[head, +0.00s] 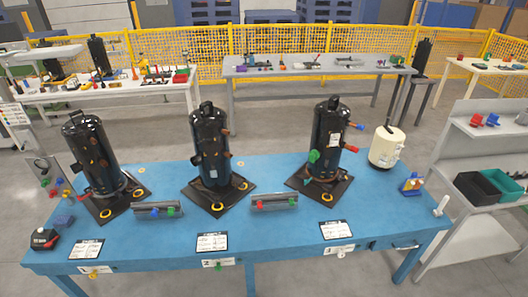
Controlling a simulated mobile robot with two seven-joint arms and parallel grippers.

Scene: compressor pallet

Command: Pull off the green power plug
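Three black compressors stand upright on a blue table: a left one (91,155), a middle one (210,150) and a right one (328,140). A green plug-like piece (314,156) sits on the left side of the right compressor. I cannot tell for sure that it is the power plug. Small green pieces also show on the left grey holder (157,209) and near the right grey holder (273,202). Neither of my grippers is in view.
Dark square pads lie under the compressors. A cream canister (386,146) and a small blue-yellow-red object (411,184) stand at the table's right. White label cards lie along the front. A grey shelf cart (482,190) with bins stands right. A yellow fence is behind.

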